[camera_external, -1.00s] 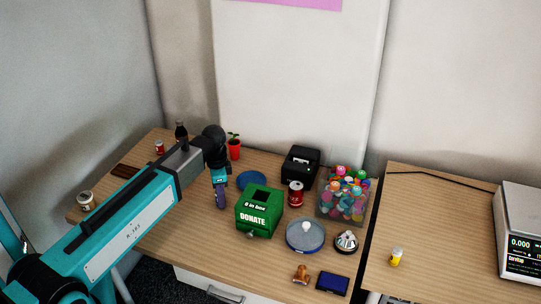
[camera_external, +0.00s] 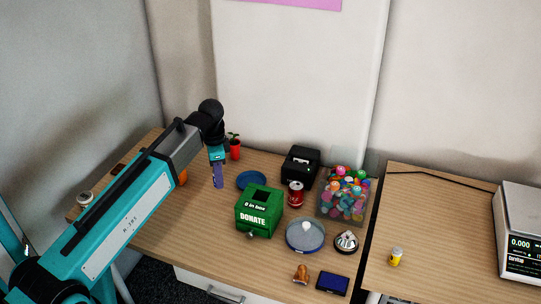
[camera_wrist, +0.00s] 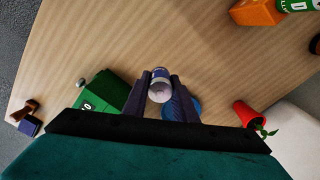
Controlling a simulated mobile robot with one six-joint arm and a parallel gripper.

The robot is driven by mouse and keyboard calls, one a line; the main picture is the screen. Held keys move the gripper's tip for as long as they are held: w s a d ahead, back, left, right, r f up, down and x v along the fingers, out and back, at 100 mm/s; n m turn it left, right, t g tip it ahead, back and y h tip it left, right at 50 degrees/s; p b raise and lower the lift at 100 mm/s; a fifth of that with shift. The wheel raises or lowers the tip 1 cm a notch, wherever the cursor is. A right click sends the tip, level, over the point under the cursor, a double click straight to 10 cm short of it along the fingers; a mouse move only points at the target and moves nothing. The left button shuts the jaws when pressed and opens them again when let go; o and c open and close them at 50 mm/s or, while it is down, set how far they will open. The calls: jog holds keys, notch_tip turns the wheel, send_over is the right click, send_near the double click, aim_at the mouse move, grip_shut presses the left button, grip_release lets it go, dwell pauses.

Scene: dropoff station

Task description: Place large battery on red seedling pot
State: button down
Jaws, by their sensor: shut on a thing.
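My gripper (camera_external: 217,181) is above the left part of the desk, raised clear of its top. In the wrist view my gripper (camera_wrist: 157,88) is shut on a short cylinder with a pale end and blue side, which looks like the large battery (camera_wrist: 160,90). The battery cannot be made out clearly in the external view. The red seedling pot (camera_external: 235,153) stands upright with a small green plant, just behind and right of my gripper in the external view. In the wrist view the red pot (camera_wrist: 246,114) is to the right of the fingers, apart from them.
A blue round dish (camera_external: 251,181) and a green donation box (camera_external: 258,215) stand right of my gripper. A black device (camera_external: 300,165), a red can (camera_external: 296,193) and a clear box of colourful items (camera_external: 344,198) stand farther right. An orange thing (camera_external: 183,177) shows beside my arm.

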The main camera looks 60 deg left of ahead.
jog(key=shift+r, duration=0.5)
dwell(0.4)
jog(key=shift+w+a+r, duration=0.1)
jog(key=shift+w+a, duration=0.25)
jog(key=shift+w, duration=0.1)
jog(key=a+r+p, duration=0.3)
jog(key=a+p, duration=0.1)
jog(key=a, duration=0.6)
jog(key=shift+w+a, duration=0.2)
jog(key=shift+a, duration=0.1)
jog(key=shift+w, duration=0.15)
jog(key=p, duration=0.4)
send_over(234, 142)
jog(key=shift+f, duration=0.8)
